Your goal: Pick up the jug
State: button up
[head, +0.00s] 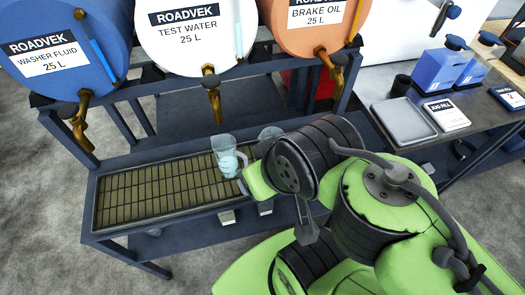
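A clear jug (224,146) stands upright on the slatted drip tray (150,196) in the head view, below the test water drum's tap. Pale blue shows in its lower part. The end of my arm, with my gripper (245,182), is just right of the jug's lower part. My green and black wrist hides most of the gripper, so its fingers and any contact with the jug cannot be made out. A second clear rim (270,133) shows behind my wrist, mostly hidden.
Washer fluid (60,75), test water (190,45) and brake oil (315,45) drums with brass taps overhang the tray. At right, a bench holds a grey tray (403,121), a jug fill card (446,114) and blue bottles (437,70). The tray's left half is clear.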

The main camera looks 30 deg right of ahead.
aim_at(224, 147)
jog(key=i+j+z, duration=0.15)
jog(key=j+z, duration=0.15)
jog(key=j, duration=0.5)
jog(key=j+z, duration=0.3)
jog(key=j, duration=0.55)
jog(key=i, duration=0.05)
